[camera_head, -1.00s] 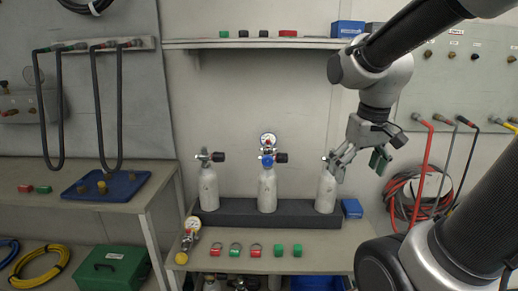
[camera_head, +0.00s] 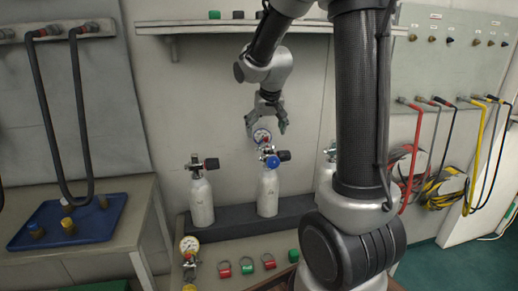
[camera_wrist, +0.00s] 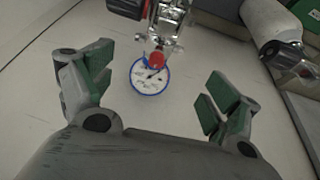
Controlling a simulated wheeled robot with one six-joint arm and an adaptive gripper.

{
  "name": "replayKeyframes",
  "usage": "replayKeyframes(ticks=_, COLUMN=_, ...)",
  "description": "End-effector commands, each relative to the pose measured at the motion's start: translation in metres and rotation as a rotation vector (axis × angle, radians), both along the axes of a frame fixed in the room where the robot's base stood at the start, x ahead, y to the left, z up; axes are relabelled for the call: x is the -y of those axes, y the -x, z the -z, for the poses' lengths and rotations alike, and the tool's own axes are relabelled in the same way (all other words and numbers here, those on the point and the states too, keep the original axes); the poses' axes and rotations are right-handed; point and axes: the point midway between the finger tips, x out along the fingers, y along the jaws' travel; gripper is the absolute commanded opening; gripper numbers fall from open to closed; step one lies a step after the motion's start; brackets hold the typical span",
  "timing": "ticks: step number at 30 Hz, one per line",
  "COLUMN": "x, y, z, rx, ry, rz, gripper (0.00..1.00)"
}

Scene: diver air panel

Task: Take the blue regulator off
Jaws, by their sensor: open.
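The blue regulator (camera_head: 272,158) sits on the valve of the middle white cylinder (camera_head: 267,192). It has a blue knob and a blue-rimmed round gauge (camera_head: 261,135), which stands up above the valve. My gripper (camera_head: 267,122) is open, just above and behind the gauge, pointing down. In the wrist view, the gauge (camera_wrist: 150,76) shows between and beyond the spread green-padded fingers of my gripper (camera_wrist: 158,72). The regulator's metal body and a red part (camera_wrist: 157,58) show above it. Nothing is between the pads that I can see as held; contact cannot be told.
A left cylinder (camera_head: 201,203) and a right cylinder, partly hidden by my arm, stand in the dark rack (camera_head: 235,217). A shelf (camera_head: 200,27) is overhead. Another gauge (camera_head: 189,244) and several red and green rings lie on the bench (camera_head: 215,275) in front.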

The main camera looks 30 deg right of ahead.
Motion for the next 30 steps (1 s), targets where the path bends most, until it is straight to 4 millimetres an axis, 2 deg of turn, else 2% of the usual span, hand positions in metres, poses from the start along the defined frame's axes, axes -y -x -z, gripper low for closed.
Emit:
replayKeyframes(ticks=15, x=0.014, y=-0.024, z=0.063, rx=-0.003, ry=-0.003, rz=0.008, gripper=0.89)
replayKeyframes(ticks=19, x=0.015, y=-0.028, z=0.07, rx=-0.001, ry=-0.004, rz=0.007, gripper=0.89)
replayKeyframes(ticks=25, x=0.014, y=-0.028, z=0.07, rx=0.0, ry=-0.003, rz=0.007, gripper=0.89)
replayKeyframes(ticks=30, x=0.014, y=-0.028, z=0.07, rx=-0.001, ry=-0.004, rz=0.007, gripper=0.58)
